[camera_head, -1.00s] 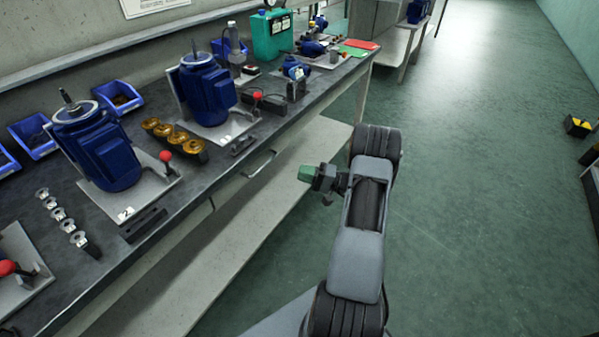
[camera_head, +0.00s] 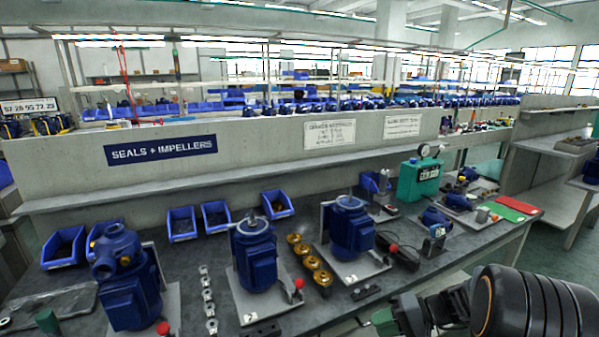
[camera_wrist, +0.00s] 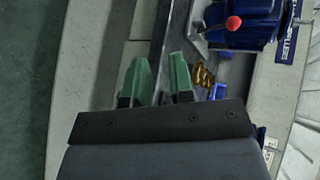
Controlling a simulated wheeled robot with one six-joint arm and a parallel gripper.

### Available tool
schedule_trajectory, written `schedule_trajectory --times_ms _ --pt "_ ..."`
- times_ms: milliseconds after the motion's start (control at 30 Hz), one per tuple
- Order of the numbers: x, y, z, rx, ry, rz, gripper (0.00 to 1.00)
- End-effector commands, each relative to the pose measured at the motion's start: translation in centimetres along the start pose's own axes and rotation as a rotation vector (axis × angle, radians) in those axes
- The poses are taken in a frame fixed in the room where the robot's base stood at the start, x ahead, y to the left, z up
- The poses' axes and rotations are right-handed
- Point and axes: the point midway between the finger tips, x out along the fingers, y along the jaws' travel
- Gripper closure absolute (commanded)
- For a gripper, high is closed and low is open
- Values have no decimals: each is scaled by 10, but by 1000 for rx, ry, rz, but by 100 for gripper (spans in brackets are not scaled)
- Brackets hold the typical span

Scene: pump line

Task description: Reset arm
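My arm shows at the lower right of the head view, beside the front edge of the workbench (camera_head: 440,278). Only its dark end section and the gripper are in the picture; the rest is cut off. My gripper (camera_head: 388,318) points left, with a green fingertip showing near the bottom edge. In the wrist view, the two green fingers of my gripper (camera_wrist: 160,78) stand apart with a clear gap between them. Nothing is held between them.
Blue pump motors (camera_head: 253,262) on plates stand along the bench, with brass impellers (camera_head: 311,262) between two of them. Blue bins (camera_head: 217,216) line the back. A green test unit (camera_head: 418,182) stands further right. Open floor (camera_head: 566,240) lies at the right.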

Motion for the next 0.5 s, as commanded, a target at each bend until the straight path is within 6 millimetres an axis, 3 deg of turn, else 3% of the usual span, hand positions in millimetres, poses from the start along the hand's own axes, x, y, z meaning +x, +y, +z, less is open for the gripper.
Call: schedule_trajectory --times_ms 33,100,300,500 --pt "-7 -43 23 -21 -38 115 78" --pt "-10 -71 51 -38 -69 282 78" --pt "-35 -132 113 -153 -19 697 78" --pt "-65 -173 144 -300 135 935 78"
